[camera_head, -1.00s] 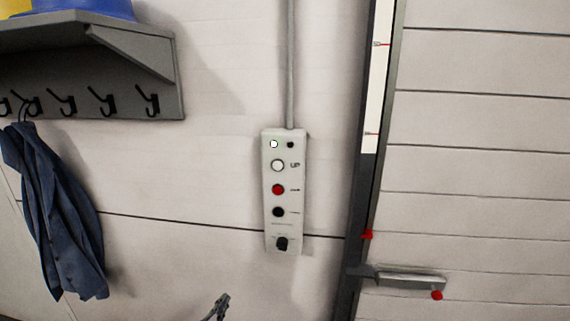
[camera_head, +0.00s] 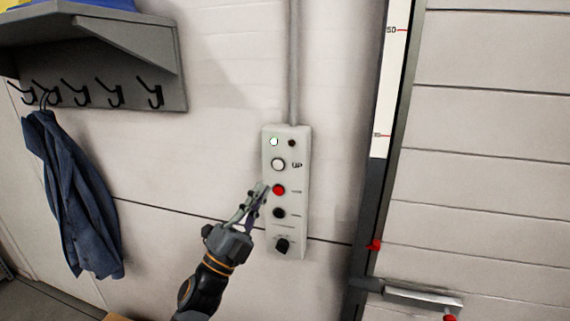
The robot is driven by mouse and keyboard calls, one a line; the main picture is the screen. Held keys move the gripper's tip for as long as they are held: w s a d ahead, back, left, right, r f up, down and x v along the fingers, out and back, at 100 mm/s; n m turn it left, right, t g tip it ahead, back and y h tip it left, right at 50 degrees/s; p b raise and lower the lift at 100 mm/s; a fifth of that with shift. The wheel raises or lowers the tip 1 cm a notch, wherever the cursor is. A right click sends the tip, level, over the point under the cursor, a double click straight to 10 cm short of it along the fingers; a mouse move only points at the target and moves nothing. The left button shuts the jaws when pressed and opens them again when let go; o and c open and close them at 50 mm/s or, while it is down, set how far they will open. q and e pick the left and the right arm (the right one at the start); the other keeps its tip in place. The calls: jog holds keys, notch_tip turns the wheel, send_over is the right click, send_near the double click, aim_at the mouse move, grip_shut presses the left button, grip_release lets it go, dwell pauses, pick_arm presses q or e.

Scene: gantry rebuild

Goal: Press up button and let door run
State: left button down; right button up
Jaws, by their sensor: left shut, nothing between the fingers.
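A pale control box (camera_head: 290,230) is fixed to the wall in the middle of the head view. Its white up button (camera_head: 278,164) has "UP" printed beside it. The panelled door (camera_head: 490,150) fills the right side. My right gripper is out of view.
A door handle (camera_head: 424,299) with a red knob sticks out at lower right. A scale strip (camera_head: 393,90) with red marks runs along the door frame. A shelf with hooks (camera_head: 120,65) and a hanging blue jacket (camera_head: 72,200) are at left.

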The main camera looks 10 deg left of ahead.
aim_at(278, 165)
pick_arm(q)
jog(key=shift+w+d+r+p, duration=0.1)
jog(key=shift+w+p, duration=0.05)
jog(key=shift+w, duration=2)
jog(key=shift+w+r+p, duration=0.1)
jog(key=shift+w+p, duration=0.05)
jog(key=shift+w, duration=2)
jog(key=shift+w, duration=0.4)
